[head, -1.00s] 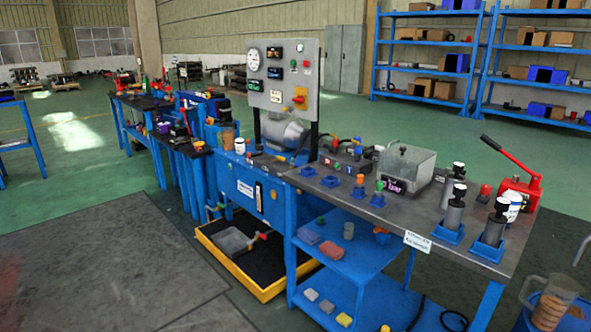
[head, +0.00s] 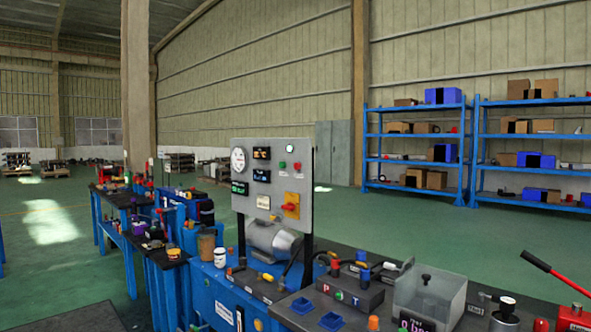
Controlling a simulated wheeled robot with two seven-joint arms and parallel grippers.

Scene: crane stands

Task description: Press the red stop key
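A grey upright control panel (head: 270,192) stands on a blue bench. Near its upper right is a small red round key (head: 297,166) beside a green one (head: 283,165). Lower down is a yellow plate (head: 297,198) with a red knob (head: 290,207) on it. Any lettering by these keys is too small to read. Neither of my grippers shows in the head view.
Below the panel is a grey motor (head: 270,238). To its right are a box marked P and T (head: 345,296), a clear box (head: 430,293) and a red-handled pump (head: 575,318). Blue shelves (head: 466,150) stand far behind. Green floor lies between.

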